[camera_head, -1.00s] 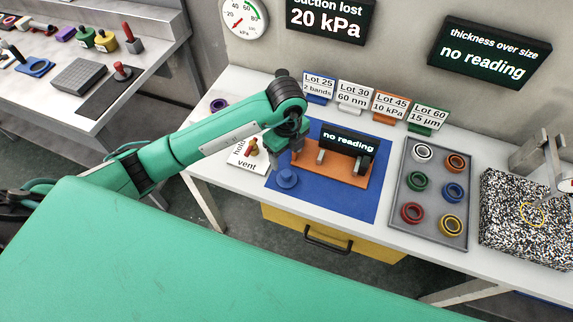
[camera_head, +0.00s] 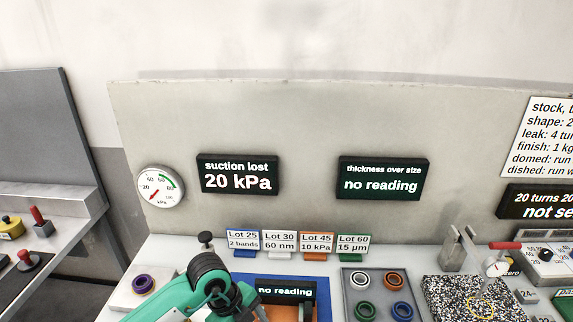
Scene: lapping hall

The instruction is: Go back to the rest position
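My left arm (camera_head: 207,282) comes in at the bottom edge, left of centre, over the white bench. Its gripper (camera_head: 248,304) is near the blue mat (camera_head: 243,283) and the small "no reading" display (camera_head: 286,291). The fingers are small and cut off by the bottom edge, so I cannot tell whether they are open or holding anything. My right arm and gripper are not in view.
Lot signs (camera_head: 280,243) stand along the back of the bench. A grey tray (camera_head: 346,285) of coloured rings, a speckled block (camera_head: 470,293) and a purple ring (camera_head: 143,284) are on it. Behind is a wall panel with a gauge (camera_head: 160,187) and displays (camera_head: 238,175).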

